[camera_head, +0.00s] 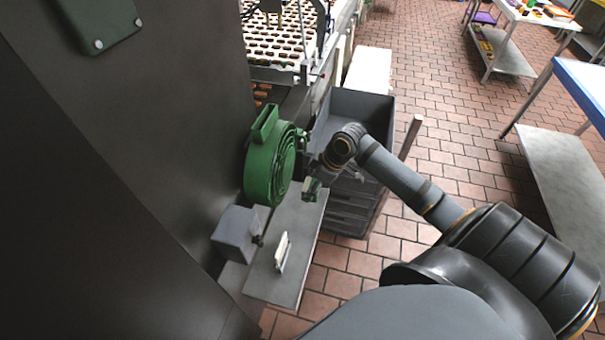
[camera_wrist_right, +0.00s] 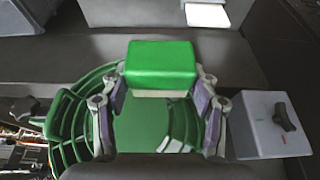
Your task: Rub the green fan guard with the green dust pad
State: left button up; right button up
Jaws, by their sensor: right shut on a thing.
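The green fan guard (camera_head: 265,167) is a round, ribbed housing on the side of the dark machine, left of centre in the head view. In the right wrist view its curved ribs (camera_wrist_right: 68,112) show behind and beside the fingers. My right gripper (camera_head: 313,182) is just right of the guard's front. It is shut on the green dust pad (camera_wrist_right: 161,62), a block with a pale underside held between both fingers. I cannot tell whether pad and guard touch. My left gripper is not in view.
A grey box with a dark knob (camera_head: 235,232) stands below the guard, beside a grey shelf (camera_head: 290,272) with a small white upright piece (camera_head: 282,252). Tiled floor lies open to the right.

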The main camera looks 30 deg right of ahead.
jog(key=shift+s, duration=0.1)
jog(key=shift+s+d+r+p, duration=0.1)
jog(key=shift+s+d+p, duration=0.55)
jog(key=shift+p, duration=0.1)
jog(key=shift+s+d, duration=0.4)
jog(key=shift+s, duration=0.15)
jog(key=shift+w+a, duration=0.1)
jog(key=shift+w, duration=0.05)
